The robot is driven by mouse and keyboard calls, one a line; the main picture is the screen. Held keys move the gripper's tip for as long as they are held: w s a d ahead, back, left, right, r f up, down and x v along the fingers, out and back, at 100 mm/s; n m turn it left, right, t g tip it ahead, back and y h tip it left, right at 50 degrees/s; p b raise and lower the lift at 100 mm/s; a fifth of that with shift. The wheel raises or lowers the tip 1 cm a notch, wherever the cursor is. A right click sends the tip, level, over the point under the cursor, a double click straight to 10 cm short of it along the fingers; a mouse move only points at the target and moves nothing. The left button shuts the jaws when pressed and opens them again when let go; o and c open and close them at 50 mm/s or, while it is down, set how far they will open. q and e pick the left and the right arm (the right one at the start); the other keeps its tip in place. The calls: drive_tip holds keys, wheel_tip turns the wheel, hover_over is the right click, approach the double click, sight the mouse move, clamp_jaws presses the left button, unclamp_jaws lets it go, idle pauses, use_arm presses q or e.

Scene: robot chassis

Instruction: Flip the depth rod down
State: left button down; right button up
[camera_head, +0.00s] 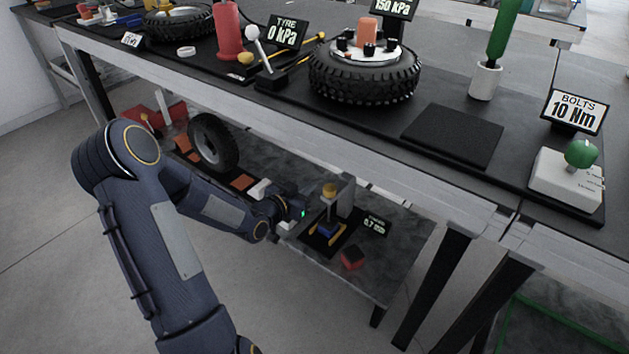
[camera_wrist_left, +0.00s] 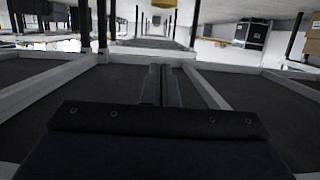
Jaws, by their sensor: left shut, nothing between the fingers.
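On the low table under the bench, a small gauge stand (camera_head: 345,197) carries a yellow knob (camera_head: 329,190) above a blue block (camera_head: 326,229) on a black mat. I cannot make out a separate depth rod at this size. My left gripper (camera_head: 301,213) is just left of the stand, apart from the knob as far as I can tell. In the left wrist view the fingers (camera_wrist_left: 161,84) are together and hold nothing. A yellow piece (camera_wrist_left: 163,3) is cut off at the top edge there. My right gripper is not in view.
The bench top (camera_head: 452,98) overhangs the low table (camera_head: 395,245). An upright tyre (camera_head: 213,143) stands to the left, behind my arm.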

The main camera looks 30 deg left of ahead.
use_arm(q)
drive_tip(key=shift+s, duration=0.2)
drive_tip(key=shift+d+r, duration=0.1)
idle(0.4)
drive_tip(key=s+d+r+n+g+h, duration=0.1)
drive_tip(key=s+d+r+g, duration=0.3)
drive_tip(key=s, duration=0.5)
drive_tip(key=s+d+r+n+g+h, duration=0.1)
drive_tip(key=s+d+r+g, duration=0.15)
drive_tip(key=s+d, duration=0.6)
drive_tip(key=s+d+r+n+g, duration=0.1)
drive_tip(key=s+d+r+g, duration=0.25)
drive_tip(key=s, duration=0.65)
wheel_tip(320, 180, up, 33)
drive_tip(key=p, duration=3.3)
drive_tip(key=shift+s+d+r, duration=0.15)
drive_tip(key=shift+s+d, duration=0.2)
drive_tip(key=shift+s, duration=0.1)
